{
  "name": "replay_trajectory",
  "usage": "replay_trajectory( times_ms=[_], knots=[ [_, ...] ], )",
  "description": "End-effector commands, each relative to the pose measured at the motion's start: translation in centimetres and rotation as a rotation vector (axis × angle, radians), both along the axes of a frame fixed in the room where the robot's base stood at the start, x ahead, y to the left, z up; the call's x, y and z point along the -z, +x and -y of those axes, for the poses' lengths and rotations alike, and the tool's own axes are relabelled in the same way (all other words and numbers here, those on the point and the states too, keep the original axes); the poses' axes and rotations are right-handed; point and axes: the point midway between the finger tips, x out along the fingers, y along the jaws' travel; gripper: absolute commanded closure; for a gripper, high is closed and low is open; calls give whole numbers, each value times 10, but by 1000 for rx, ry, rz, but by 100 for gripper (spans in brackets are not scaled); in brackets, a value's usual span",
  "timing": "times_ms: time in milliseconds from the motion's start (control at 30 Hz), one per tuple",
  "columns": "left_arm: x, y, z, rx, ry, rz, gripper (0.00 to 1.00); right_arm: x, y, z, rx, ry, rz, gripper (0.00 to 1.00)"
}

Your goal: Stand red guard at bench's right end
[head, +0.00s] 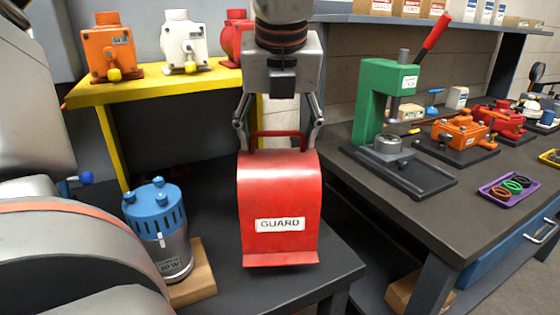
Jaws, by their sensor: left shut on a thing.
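The red guard (278,195), a curved red plate with a white "GUARD" label and a red handle on top, is upright in the middle of the head view. My left gripper (280,134) comes down from above and is shut on the guard's handle. The guard's lower lip shows in front of the dark low table; I cannot tell whether it touches the top. The bench (455,222) with a dark top runs along the right side, apart from the guard. My right gripper is not in view.
A blue-topped motor (160,230) stands close left of the guard by a wooden block (195,285). On the bench are a green press (385,105), an orange machine (462,132) and a purple tray (508,190). A yellow shelf (85,93) holds several motors behind.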

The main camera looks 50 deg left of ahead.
Motion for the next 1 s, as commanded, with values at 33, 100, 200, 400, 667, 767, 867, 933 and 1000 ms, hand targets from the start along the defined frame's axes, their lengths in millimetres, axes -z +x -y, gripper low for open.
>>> replay_trajectory(
  times_ms=[33,100,200,400,667,767,867,933,1000],
  knots=[
    [0,1,0,1,0,6,87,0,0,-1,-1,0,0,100],
    [3,0,0,1,1,6,87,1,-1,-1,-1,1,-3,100],
    [14,0,0,2,1,2,87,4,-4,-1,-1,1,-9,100],
    [39,0,0,3,1,2,87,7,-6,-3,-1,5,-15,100],
    [43,0,0,1,0,8,87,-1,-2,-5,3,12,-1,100],
    [43,0,0,0,0,7,87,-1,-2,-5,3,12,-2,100],
    [46,1,0,1,1,6,87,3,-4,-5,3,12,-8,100],
    [48,0,0,-1,0,0,27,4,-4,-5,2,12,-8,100],
    [48,-1,0,-1,0,2,15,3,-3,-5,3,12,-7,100]
  ],
)
